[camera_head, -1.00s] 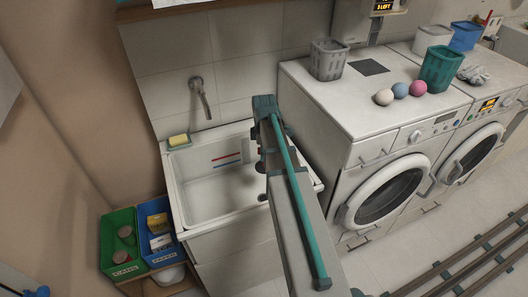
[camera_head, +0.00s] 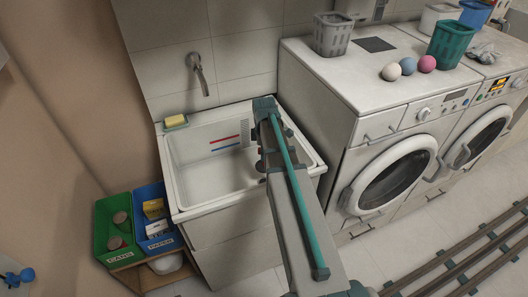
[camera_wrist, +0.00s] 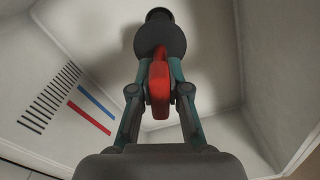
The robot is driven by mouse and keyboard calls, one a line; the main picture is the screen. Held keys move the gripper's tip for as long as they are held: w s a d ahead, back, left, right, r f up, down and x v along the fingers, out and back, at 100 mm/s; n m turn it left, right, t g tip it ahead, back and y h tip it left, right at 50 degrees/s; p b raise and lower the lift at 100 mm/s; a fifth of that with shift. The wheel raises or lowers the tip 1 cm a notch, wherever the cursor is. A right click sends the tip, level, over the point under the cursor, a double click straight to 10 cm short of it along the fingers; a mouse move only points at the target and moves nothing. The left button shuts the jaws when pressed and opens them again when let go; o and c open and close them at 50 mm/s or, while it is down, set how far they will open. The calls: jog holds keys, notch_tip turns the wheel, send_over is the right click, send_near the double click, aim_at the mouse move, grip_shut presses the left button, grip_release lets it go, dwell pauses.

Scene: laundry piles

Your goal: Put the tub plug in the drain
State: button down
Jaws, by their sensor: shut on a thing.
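The tub plug (camera_wrist: 160,40) has a dark, round body and a red tab (camera_wrist: 159,92). It shows in the wrist view at the top middle. My gripper (camera_wrist: 160,68) is shut on the red tab, with the plug held out beyond the fingertips. The white basin (camera_head: 205,183) stands left of the washers in the head view, and my arm covers its right part. The basin's pale inner walls surround the gripper in the wrist view. A dark round shape (camera_wrist: 159,14) shows just past the plug; I cannot tell whether it is the drain. The drain is otherwise hidden.
A tap (camera_head: 199,72) sticks out above the basin, and a soap dish (camera_head: 175,122) sits on its back left corner. A washer (camera_head: 345,95) stands close on the right. Green (camera_head: 112,205) and blue (camera_head: 141,198) bins stand at the left.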

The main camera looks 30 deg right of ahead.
aim_at(264, 170)
jog(key=shift+f+b, duration=2.1)
jog(key=shift+f, duration=2.75)
jog(key=shift+f, duration=0.5)
jog(key=c, duration=1.1)
grip_release()
jog(key=shift+o, duration=0.2)
jog(key=shift+r, duration=0.15)
